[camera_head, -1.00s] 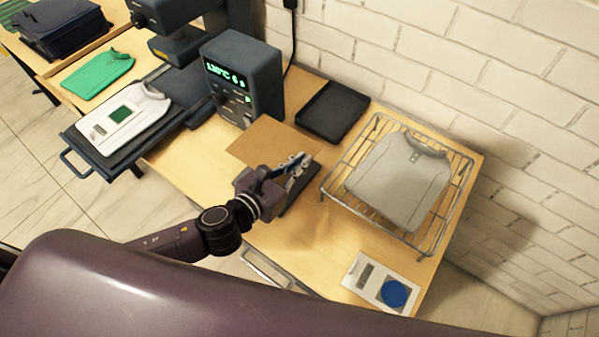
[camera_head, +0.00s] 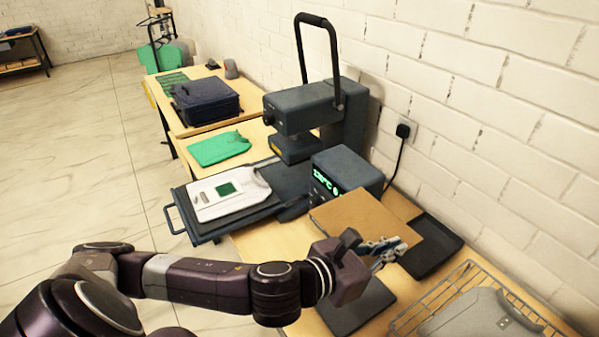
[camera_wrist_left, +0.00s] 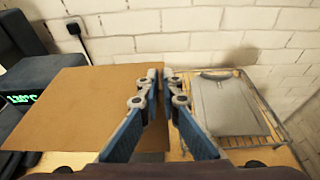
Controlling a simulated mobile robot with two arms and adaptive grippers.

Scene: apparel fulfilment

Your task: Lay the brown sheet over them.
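The brown sheet (camera_head: 352,218) is flat and raised above the table in front of the control box. My left gripper (camera_head: 388,250) has its fingers closed at the sheet's near right edge. In the left wrist view the sheet (camera_wrist_left: 75,105) fills the left side, and its edge meets the nearly touching fingertips (camera_wrist_left: 160,80). A white garment (camera_head: 255,186) lies on the dark lower plate (camera_head: 208,230) of the heat press. A white transfer sheet with a green square (camera_head: 226,189) lies on that garment. My right gripper is not in view.
The press head (camera_head: 305,108) and its tall handle stand behind the plate. The control box (camera_head: 345,172) is close to the sheet. A black tray (camera_head: 432,250) and a wire rack (camera_head: 470,278) with a grey shirt (camera_head: 482,315) lie at right. A green garment (camera_head: 218,148) lies beyond.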

